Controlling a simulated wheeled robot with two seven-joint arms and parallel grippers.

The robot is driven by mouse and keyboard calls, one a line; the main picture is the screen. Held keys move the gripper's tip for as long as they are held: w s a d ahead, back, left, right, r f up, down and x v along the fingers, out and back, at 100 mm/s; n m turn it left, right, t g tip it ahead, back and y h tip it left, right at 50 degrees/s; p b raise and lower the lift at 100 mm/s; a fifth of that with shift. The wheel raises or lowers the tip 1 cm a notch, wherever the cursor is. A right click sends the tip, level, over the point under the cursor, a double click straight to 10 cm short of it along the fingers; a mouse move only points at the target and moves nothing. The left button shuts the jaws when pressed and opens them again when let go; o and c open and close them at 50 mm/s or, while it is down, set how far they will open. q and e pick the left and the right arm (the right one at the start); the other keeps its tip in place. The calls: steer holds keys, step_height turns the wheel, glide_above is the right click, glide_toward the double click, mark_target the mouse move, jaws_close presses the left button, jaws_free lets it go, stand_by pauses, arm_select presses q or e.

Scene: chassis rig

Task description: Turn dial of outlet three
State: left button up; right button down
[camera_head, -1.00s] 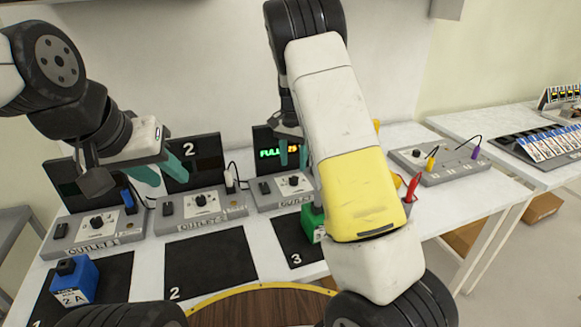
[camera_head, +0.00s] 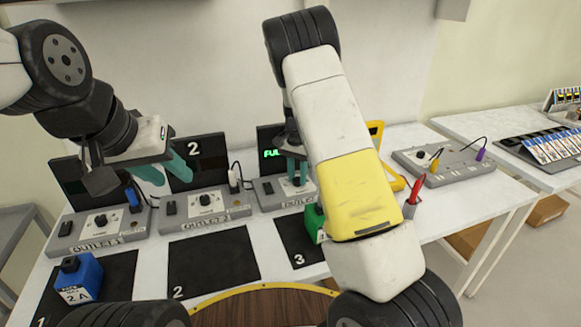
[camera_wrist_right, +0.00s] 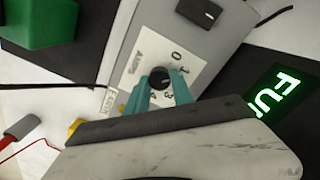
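The outlet three unit (camera_head: 266,204) is the grey box at the right of the row, with a black dial on a white panel. The dial (camera_wrist_right: 160,78) shows in the right wrist view, with numbers around it. My right gripper (camera_head: 297,180) is down at this panel; in the right wrist view its teal fingers (camera_wrist_right: 160,88) are on both sides of the dial, close against it, and look shut on it. My left gripper (camera_head: 168,178) is open and empty above and behind outlets one and two.
Outlet one (camera_head: 98,228) and outlet two (camera_head: 205,205) stand to the left. A red-handled tool (camera_head: 414,190) stands at right. Mat two (camera_head: 213,262) is clear.

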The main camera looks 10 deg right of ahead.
steer(key=shift+n, duration=0.3)
steer(key=n, duration=0.4)
steer(key=shift+n, duration=1.6)
steer(key=c, duration=1.1)
jaws_free()
